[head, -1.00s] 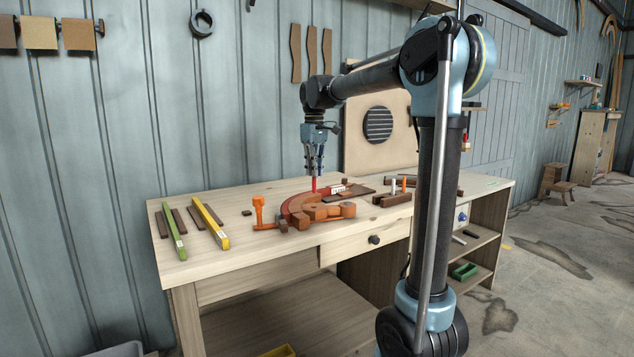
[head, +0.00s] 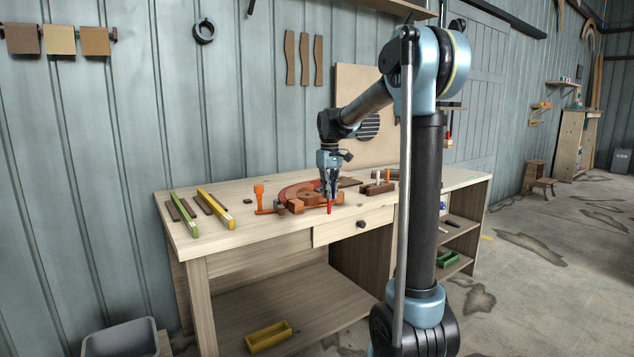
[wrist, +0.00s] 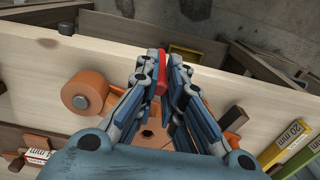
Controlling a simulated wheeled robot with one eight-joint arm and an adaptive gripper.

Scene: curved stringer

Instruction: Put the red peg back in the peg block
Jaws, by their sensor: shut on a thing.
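My gripper (head: 328,193) is shut on the red peg (head: 329,207), which hangs down near the bench's front edge, over or just in front of the curved stringer's clamp. In the wrist view the red peg (wrist: 162,76) shows between the fingertips (wrist: 162,68). The reddish curved stringer (head: 298,190) lies behind and left of my gripper.
Orange clamps (head: 259,191) (wrist: 88,92) stand by the stringer. A green bar (head: 184,214) and a yellow bar (head: 215,208) lie at the bench's left. The bench top (head: 255,222) is bare along its front. A drawer knob (head: 361,224) sticks out below.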

